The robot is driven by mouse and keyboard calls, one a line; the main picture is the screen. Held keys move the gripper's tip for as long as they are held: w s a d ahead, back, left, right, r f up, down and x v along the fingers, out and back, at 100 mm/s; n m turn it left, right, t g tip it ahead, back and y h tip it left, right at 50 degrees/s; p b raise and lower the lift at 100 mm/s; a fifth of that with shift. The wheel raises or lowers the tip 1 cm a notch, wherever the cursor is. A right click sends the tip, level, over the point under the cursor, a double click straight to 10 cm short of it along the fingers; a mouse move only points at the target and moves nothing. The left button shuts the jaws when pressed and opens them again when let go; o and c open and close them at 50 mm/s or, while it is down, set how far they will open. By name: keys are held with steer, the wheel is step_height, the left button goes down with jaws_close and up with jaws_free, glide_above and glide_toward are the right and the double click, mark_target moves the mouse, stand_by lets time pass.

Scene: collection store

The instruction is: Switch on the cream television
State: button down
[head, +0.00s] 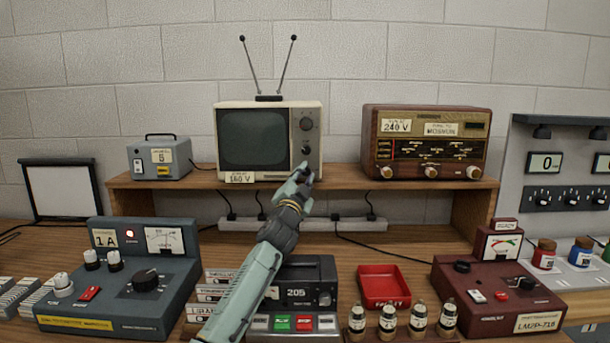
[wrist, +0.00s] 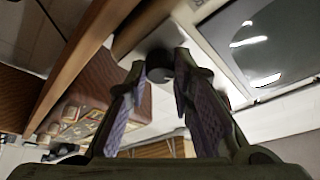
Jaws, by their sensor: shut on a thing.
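The cream television (head: 222,180) stands on the wooden shelf with two antennas raised; its screen (head: 254,138) is dark grey and shows no picture. Dark knobs (head: 306,124) sit on the panel right of the screen. My gripper (head: 303,172) is at the lower part of that panel and covers it in the head view. In the wrist view my gripper's fingers (wrist: 165,85) are shut on a small dark knob (wrist: 159,62) at the television's front. The screen (wrist: 265,45) shows at the upper right there, with bright reflections.
A label "140 V" (head: 240,177) is on the television's lower left. A wooden radio (head: 428,145) stands to its right and a grey box (head: 168,158) to its left. Below are a power strip (head: 345,223), a dark unit marked 205 (head: 308,270) and a red tray (head: 383,286).

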steer(key=m+g+h, duration=0.1)
steer(key=m, duration=0.3)
steer(key=shift+a+r+m, duration=0.1)
steer(key=shift+m, duration=0.2)
steer(key=shift+g, duration=0.3)
steer(key=c, duration=1.4)
jaws_free()
steer(key=v, duration=1.2)
steer(key=shift+a, duration=0.1)
